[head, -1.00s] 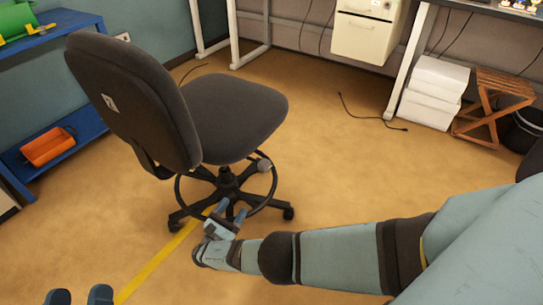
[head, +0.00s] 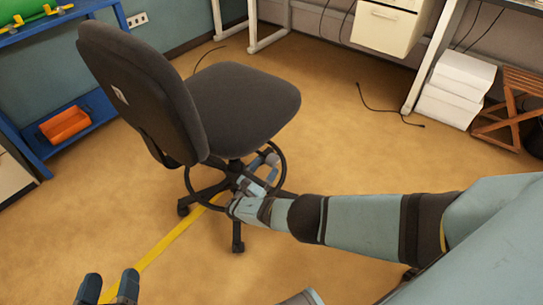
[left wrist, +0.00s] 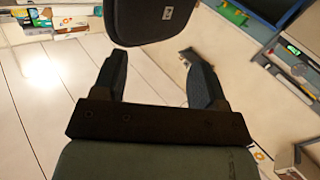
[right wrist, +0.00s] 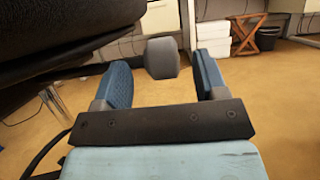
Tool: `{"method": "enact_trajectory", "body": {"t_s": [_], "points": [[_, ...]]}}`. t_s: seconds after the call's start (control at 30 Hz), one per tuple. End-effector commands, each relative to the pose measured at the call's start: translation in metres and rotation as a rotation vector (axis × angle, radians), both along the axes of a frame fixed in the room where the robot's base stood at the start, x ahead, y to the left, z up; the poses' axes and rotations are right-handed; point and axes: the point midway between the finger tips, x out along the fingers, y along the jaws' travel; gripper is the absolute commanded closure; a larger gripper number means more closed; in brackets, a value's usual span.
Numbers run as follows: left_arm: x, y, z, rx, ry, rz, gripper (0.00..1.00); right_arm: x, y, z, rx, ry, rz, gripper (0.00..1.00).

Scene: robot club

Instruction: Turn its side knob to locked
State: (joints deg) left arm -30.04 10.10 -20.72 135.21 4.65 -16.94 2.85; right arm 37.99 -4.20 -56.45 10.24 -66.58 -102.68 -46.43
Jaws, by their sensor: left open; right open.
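The dark grey office chair (head: 240,105) stands on the floor with its backrest to the left. Its grey side knob (right wrist: 162,58) shows large in the right wrist view, between the two finger lines of my right gripper (right wrist: 163,72). The knob is partly seen in the head view (head: 271,159), just beyond that gripper (head: 264,176) under the seat. My right gripper is open; I cannot tell whether it touches the knob. My left gripper (head: 108,285) is open and empty at the lower left, and its wrist view shows the chair back (left wrist: 150,18) beyond its fingers.
The chair's foot ring and legs (head: 237,235) lie close around my right gripper. A blue shelf (head: 75,125) with an orange bin (head: 64,125) is at the left. White boxes (head: 456,88) and a wooden stool (head: 508,105) stand at the right. Open floor lies between.

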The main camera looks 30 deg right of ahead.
Motion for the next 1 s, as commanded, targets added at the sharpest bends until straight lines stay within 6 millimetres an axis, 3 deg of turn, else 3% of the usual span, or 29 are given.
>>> {"method": "enact_trajectory", "body": {"t_s": [0.23,0.63,0.83,1.0], "points": [[-0.002,0.006,-0.012,0.037,0.058,0.013,0.34,0.012,-0.029,0.013,0.000,0.001,0.000,0.34],[-0.002,0.007,-0.017,0.046,0.073,0.015,0.34,0.014,-0.035,0.015,0.000,0.002,0.001,0.34],[-0.002,0.007,-0.017,0.045,0.074,0.015,0.34,0.014,-0.035,0.015,0.001,0.001,0.000,0.80],[-0.002,0.007,-0.016,0.046,0.072,0.015,0.34,0.014,-0.035,0.015,0.003,0.002,0.000,0.83]]}}
